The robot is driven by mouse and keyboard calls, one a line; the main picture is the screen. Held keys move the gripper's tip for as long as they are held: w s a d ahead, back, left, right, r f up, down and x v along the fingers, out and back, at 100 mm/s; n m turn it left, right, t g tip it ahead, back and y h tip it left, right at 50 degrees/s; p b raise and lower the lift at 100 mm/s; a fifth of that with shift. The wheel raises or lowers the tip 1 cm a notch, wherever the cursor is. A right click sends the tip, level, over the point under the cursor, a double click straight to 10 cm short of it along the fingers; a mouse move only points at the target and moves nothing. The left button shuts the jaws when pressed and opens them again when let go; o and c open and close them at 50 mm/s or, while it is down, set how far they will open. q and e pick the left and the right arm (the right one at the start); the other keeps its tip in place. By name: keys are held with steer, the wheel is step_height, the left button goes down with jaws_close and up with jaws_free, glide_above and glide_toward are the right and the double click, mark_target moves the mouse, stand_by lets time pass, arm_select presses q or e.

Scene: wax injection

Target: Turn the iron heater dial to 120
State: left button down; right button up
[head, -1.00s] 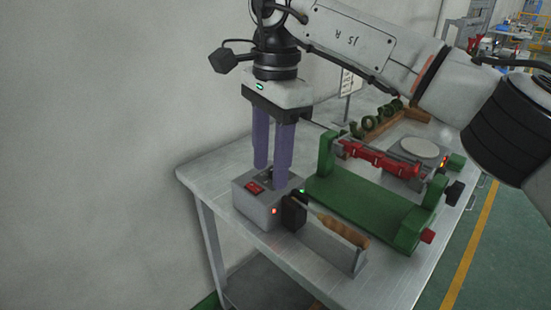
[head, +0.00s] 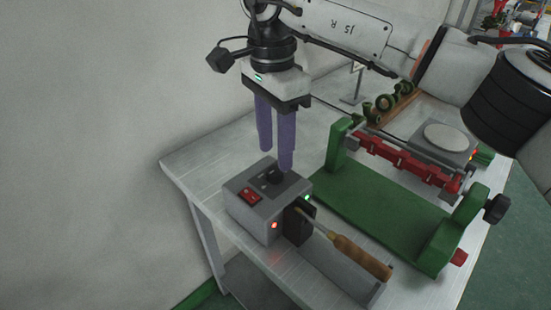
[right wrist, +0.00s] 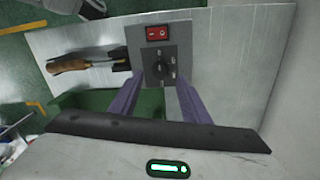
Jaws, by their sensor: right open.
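The iron heater (head: 255,208) is a grey box near the table's left end, with a red switch (head: 250,197) and a black dial (head: 271,176) on top. The right wrist view shows the dial (right wrist: 158,70) face on, with small markings around it that are too small to read. My right gripper (head: 276,160) points down with two purple fingers. It is open and empty. Its tips are above and near the dial, and I see no contact. In the right wrist view the fingers (right wrist: 158,100) stand apart, below the dial. My left gripper is not in view.
A wooden-handled iron (head: 350,252) rests in a holder beside the heater. A green fixture (head: 390,215) with red clamps stands to the right. Behind it are green rings (head: 385,103) on a wooden rack and a round-plate device (head: 445,138). The table's left corner is bare.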

mark_target(276, 169)
steer(key=shift+f, duration=2.1)
steer(key=c, duration=1)
steer(key=shift+c, duration=0.2)
steer(key=m, duration=0.5)
steer(key=shift+d, duration=0.1)
steer(key=m+b, duration=0.1)
steer(key=m, duration=0.5)
steer(key=shift+y, duration=0.3)
steer(key=shift+r, duration=0.1)
